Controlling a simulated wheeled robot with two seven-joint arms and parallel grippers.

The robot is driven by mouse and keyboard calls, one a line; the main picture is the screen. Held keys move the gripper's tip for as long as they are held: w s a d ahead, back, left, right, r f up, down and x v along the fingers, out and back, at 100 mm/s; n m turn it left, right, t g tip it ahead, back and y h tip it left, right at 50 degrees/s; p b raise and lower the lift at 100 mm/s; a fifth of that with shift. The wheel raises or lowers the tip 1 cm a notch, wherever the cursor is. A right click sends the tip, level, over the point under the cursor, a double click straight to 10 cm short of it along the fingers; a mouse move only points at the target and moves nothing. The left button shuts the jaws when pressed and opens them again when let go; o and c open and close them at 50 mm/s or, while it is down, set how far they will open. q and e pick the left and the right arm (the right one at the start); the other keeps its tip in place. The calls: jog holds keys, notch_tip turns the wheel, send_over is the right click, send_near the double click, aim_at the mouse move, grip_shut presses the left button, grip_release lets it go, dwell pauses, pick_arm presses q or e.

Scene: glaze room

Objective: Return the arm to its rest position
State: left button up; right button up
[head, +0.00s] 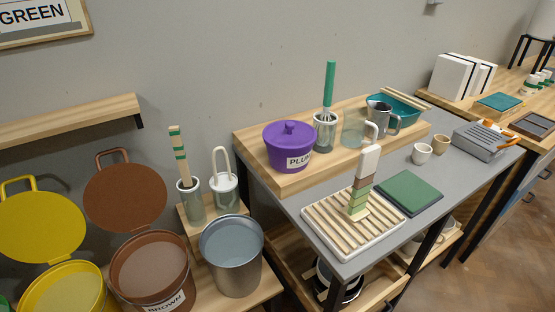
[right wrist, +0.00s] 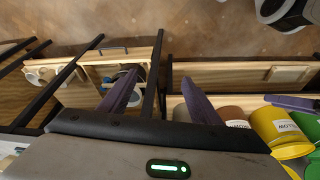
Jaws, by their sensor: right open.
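My right gripper (right wrist: 160,80) shows in the right wrist view, its two dark purple fingers spread apart with nothing between them. Past the fingers are the wooden lower shelf of the grey table, a gap and the wooden floor. Neither arm nor gripper shows in the head view.
Yellow (head: 68,290), brown (head: 150,270) and grey (head: 234,262) buckets stand left. A wall shelf (head: 70,120) juts out above.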

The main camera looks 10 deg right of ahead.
jog(key=w+a+f+t+y, duration=0.1)
jog(key=a+f+t, duration=0.1)
jog(key=f, duration=0.3)
jog(key=w+a+f+t+y, duration=0.1)
jog(key=w+a+f+t, duration=0.1)
jog(key=f, duration=0.4)
jog(key=shift+w+a+f, duration=0.25)
jog(key=shift+w+a, duration=0.05)
jog(key=shift+a, duration=0.05)
